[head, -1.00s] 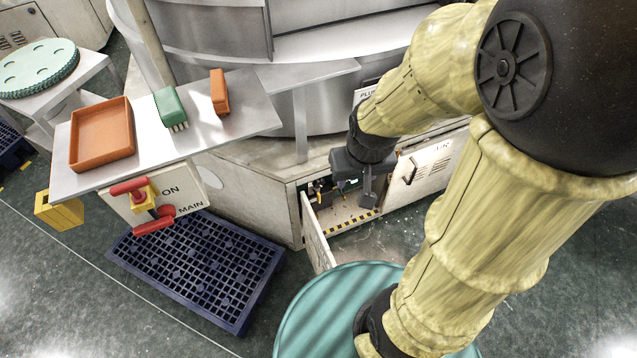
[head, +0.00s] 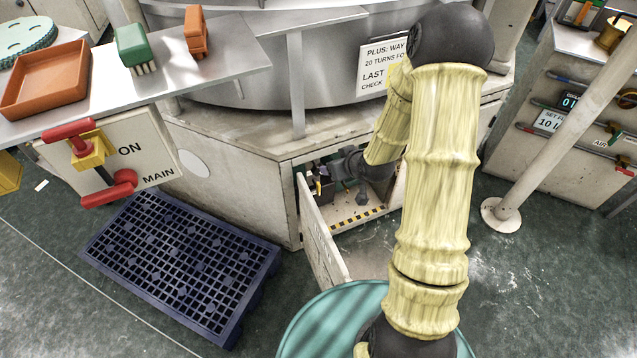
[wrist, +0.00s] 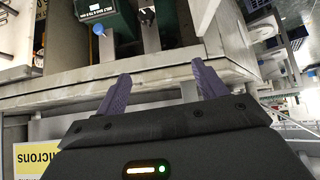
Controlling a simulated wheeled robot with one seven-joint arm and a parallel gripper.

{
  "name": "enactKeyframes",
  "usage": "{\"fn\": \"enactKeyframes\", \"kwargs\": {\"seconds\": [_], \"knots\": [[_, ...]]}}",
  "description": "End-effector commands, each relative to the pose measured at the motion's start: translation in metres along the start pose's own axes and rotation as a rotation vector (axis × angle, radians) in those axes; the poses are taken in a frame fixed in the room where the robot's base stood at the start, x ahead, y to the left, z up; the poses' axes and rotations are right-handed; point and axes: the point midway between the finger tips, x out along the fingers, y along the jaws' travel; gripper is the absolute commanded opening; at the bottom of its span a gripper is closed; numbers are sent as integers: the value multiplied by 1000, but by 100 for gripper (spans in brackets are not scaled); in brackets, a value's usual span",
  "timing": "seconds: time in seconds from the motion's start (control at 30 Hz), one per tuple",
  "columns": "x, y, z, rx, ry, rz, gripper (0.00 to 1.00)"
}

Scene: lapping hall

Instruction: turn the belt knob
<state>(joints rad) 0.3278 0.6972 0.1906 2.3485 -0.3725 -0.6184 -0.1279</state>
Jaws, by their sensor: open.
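My gripper (wrist: 162,85) is open and empty in the wrist view, its two purple fingers spread apart. Beyond the fingertips is a pale ledge, and past it a dark green unit (wrist: 107,14) with a small label too blurred to read surely. A blue round knob (wrist: 98,29) sticks out from this unit, left of the fingers and apart from them. I cannot tell for sure that it is the belt knob. In the head view my gripper (head: 338,172) is at the open cabinet (head: 358,212), close to small parts inside; my arm hides much of the opening.
The cabinet's open door (head: 322,238) stands out at its left. A dark blue grid pallet (head: 185,265) lies on the floor to the left. Above it a steel shelf (head: 232,58) carries an orange tray (head: 47,80) and brushes. A red-handled switch (head: 90,160) hangs beneath. A post (head: 545,145) stands right.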

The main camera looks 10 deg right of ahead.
Motion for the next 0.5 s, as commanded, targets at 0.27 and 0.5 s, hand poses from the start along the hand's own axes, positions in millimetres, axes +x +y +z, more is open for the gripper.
{"fn": "enactKeyframes", "kwargs": {"seconds": [0.27, 0.5], "knots": [[112, 5, 67, 44, 251, -75, 71], [177, 11, 117, 136, 503, -100, 71]]}}
